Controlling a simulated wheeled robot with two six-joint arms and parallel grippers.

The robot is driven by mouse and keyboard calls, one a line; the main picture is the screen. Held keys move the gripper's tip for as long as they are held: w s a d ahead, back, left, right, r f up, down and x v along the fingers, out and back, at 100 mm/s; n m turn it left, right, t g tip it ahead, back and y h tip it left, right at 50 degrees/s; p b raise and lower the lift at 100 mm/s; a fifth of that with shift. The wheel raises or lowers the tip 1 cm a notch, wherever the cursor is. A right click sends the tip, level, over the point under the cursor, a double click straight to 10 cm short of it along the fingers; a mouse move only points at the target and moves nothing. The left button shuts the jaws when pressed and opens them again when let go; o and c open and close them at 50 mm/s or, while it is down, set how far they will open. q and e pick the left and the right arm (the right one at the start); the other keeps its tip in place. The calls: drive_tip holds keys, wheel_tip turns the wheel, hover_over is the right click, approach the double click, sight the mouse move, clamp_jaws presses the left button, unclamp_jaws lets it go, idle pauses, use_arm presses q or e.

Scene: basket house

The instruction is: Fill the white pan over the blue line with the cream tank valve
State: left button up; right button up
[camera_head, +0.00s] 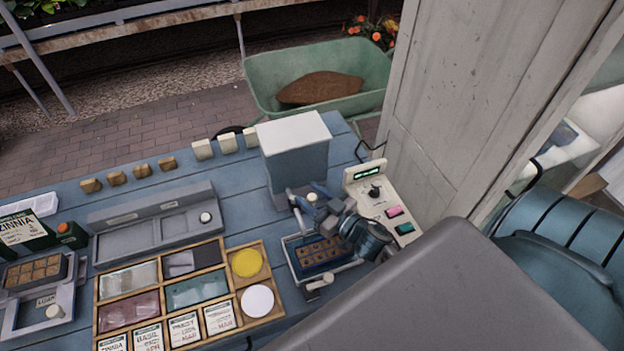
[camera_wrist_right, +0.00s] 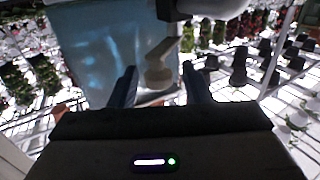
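The tank (camera_head: 295,160) is a tall grey box with a white lid on the blue table. A small cream knob, which looks like the tank valve (camera_head: 312,197), shows low at its front. My right gripper (camera_head: 322,203) is at this knob. In the right wrist view, the open gripper (camera_wrist_right: 160,90) has its fingers on either side of the cream valve (camera_wrist_right: 158,66), in front of the bluish tank (camera_wrist_right: 100,40); contact is unclear. Below, a pale-rimmed pan (camera_head: 290,262) holds a dark tray of brown cells (camera_head: 318,250). I cannot make out the blue line or water level. My left gripper is out of view.
A cream control box (camera_head: 380,200) with a green display stands close right of the tank. A wooden seed box (camera_head: 180,290) and a grey tray (camera_head: 155,225) lie to the left. A green wheelbarrow (camera_head: 315,75) stands behind the table.

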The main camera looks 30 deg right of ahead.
drive_tip(key=shift+s+d+f+b, duration=0.15)
drive_tip(key=shift+s+f+b, duration=0.15)
drive_tip(key=shift+b, duration=0.2)
drive_tip(key=b+v, duration=0.2)
drive_tip(key=shift+s+r, duration=0.2)
drive_tip(key=shift+s, duration=0.1)
drive_tip(key=shift+b+v, duration=0.65)
drive_tip(key=shift+v, duration=0.35)
drive_tip(key=shift+p+v, duration=1.3)
drive_tip(key=shift+v, duration=1.5)
drive_tip(key=shift+r, duration=0.1)
idle(3.1)
